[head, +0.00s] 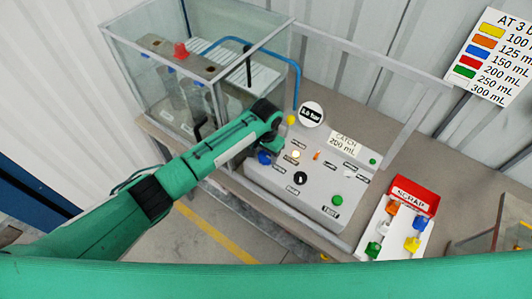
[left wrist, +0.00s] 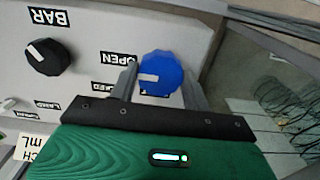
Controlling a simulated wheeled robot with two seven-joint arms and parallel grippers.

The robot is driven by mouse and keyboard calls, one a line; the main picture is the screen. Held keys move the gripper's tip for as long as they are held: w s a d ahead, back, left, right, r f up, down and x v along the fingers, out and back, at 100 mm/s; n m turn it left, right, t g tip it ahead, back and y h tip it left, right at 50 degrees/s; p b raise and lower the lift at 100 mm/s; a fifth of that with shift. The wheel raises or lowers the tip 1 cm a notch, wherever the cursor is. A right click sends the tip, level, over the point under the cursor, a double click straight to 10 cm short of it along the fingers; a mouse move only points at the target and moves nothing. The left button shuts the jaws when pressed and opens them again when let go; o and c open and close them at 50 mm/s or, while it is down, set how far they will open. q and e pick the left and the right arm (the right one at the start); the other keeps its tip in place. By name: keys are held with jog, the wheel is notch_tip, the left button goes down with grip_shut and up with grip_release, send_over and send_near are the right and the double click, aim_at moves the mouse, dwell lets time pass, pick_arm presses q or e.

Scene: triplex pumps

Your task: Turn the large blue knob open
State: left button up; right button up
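The large blue knob (head: 265,158) is on the sloped grey control panel (head: 262,180), at its left end in the head view. In the left wrist view the knob (left wrist: 165,68) has a white pointer mark facing left, between an OPEN label (left wrist: 118,58) above and a partly covered label below. My left gripper (head: 272,150) is at the knob. In the left wrist view its fingers (left wrist: 160,88) are spread, one on each side of the knob. They look close to its sides; contact is unclear. My right gripper is not in view.
A black BAR knob (left wrist: 47,57) sits beside the blue one. A round gauge (head: 312,114) stands behind the panel, which also has a green button (head: 337,201). A glass tank (head: 140,62) is at the left. A red SCRAP bin (head: 413,194) and a tray of coloured pieces are at the right.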

aim_at(266, 156)
pick_arm(q)
jog(key=o, duration=0.4)
jog(key=shift+o, duration=0.2)
notch_tip(266, 156, up, 14)
jog(key=b, duration=0.4)
jog(key=shift+b, duration=0.3)
jog(key=shift+f, duration=0.15)
